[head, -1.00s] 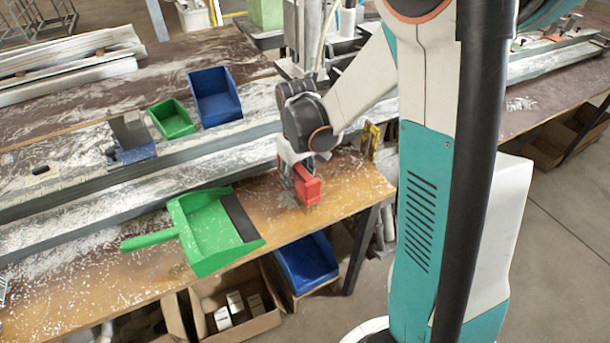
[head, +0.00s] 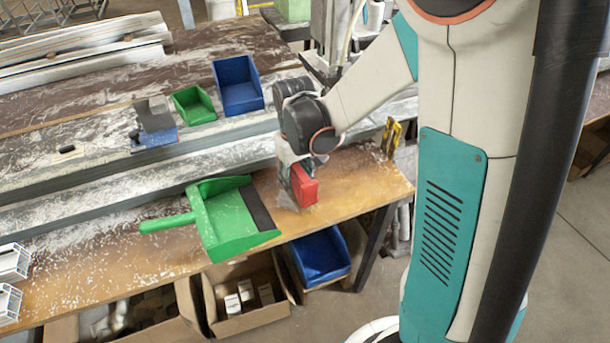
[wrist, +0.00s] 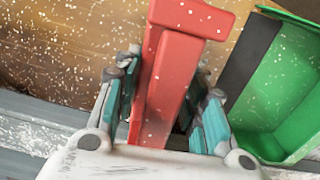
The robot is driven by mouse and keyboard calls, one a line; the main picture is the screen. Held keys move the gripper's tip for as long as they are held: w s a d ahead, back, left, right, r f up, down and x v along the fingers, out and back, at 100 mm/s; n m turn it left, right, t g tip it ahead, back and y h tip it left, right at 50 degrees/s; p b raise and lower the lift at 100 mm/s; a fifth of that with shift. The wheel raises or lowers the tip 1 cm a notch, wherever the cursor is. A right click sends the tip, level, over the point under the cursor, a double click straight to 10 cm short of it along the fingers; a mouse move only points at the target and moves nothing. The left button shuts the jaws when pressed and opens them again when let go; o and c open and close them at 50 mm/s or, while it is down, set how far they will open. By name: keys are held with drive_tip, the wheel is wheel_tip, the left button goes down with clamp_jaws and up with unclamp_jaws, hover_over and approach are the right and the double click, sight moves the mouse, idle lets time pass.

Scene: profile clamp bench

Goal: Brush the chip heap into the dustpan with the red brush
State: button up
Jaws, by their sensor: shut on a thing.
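The red brush (head: 304,187) is held in my gripper (head: 294,165), low over the wooden bench front. In the wrist view the red brush (wrist: 168,90) is between the two fingers of my gripper (wrist: 168,105). The green dustpan (head: 222,218) lies just left of the brush, its dark lip (head: 257,205) facing it and its handle pointing left. It also shows at the right of the wrist view (wrist: 295,95). A grey patch lies under the brush; I cannot tell bristles from chip heap there. Pale chips are scattered over the bench.
Behind run metal rails (head: 100,185). A blue bin (head: 238,88) and a small green bin (head: 193,105) stand beyond them. A yellow item (head: 391,138) stands right of my gripper. The bench's front edge is close, with boxes and a blue bin (head: 320,255) below.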

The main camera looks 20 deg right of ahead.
drive_tip(key=shift+a, duration=0.15)
drive_tip(key=shift+s+a, duration=0.1)
drive_tip(key=shift+a, duration=0.85)
drive_tip(key=shift+s+a, duration=0.1)
drive_tip(key=shift+a, duration=0.9)
drive_tip(key=shift+a, duration=0.1)
drive_tip(key=shift+s+a, duration=0.1)
drive_tip(key=shift+a, duration=0.85)
drive_tip(key=shift+s+a+r, duration=0.1)
drive_tip(key=shift+a+r, duration=0.05)
drive_tip(key=shift+a, duration=0.85)
